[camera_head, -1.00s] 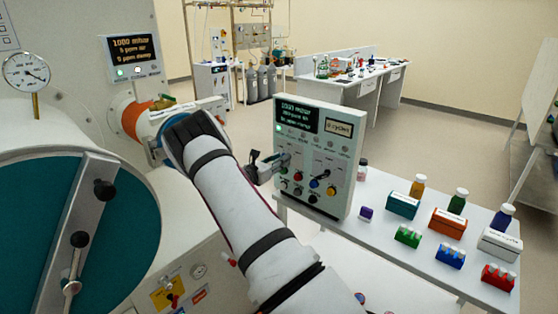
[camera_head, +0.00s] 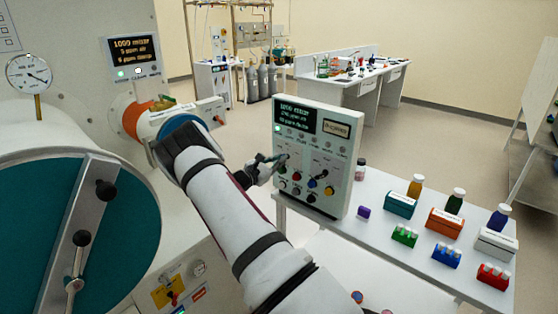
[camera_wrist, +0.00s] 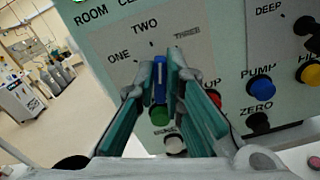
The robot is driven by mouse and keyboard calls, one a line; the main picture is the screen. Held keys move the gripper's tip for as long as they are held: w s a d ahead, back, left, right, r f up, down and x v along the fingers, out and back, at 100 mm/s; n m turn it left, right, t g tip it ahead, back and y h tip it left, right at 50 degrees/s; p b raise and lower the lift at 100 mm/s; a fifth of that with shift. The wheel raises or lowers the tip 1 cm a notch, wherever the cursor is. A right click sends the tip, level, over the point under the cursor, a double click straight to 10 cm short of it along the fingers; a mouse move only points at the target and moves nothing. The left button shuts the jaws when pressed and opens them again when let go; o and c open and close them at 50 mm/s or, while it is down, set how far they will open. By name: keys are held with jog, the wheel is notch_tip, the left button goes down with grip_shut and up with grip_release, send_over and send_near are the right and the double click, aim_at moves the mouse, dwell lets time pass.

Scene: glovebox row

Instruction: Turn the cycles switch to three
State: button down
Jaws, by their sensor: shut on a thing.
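The control panel (camera_head: 346,150) stands upright on the white table. In the wrist view its face (camera_wrist: 222,40) shows the words ONE, TWO and THREE in an arc around the cycles switch. My gripper (camera_wrist: 160,62) is at this arc, with its teal-padded fingers closed on a narrow blue switch handle (camera_wrist: 159,88). The handle stands below TWO; the fingers hide most of the switch, so its exact setting cannot be told. In the head view my gripper (camera_head: 278,162) reaches the panel's left dial from the left.
A green button (camera_wrist: 160,115) and a white one (camera_wrist: 175,144) sit just below the fingers. Blue (camera_wrist: 262,88) and black (camera_wrist: 258,121) buttons are to the right. Bottles and coloured boxes, such as an orange box (camera_head: 446,222), stand right of the panel. The glovebox port (camera_head: 125,235) is at left.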

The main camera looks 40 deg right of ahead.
jog(key=c, duration=1.7)
grip_release()
jog(key=a, duration=0.8)
jog(key=s+a, duration=0.1)
jog(key=a, duration=0.3)
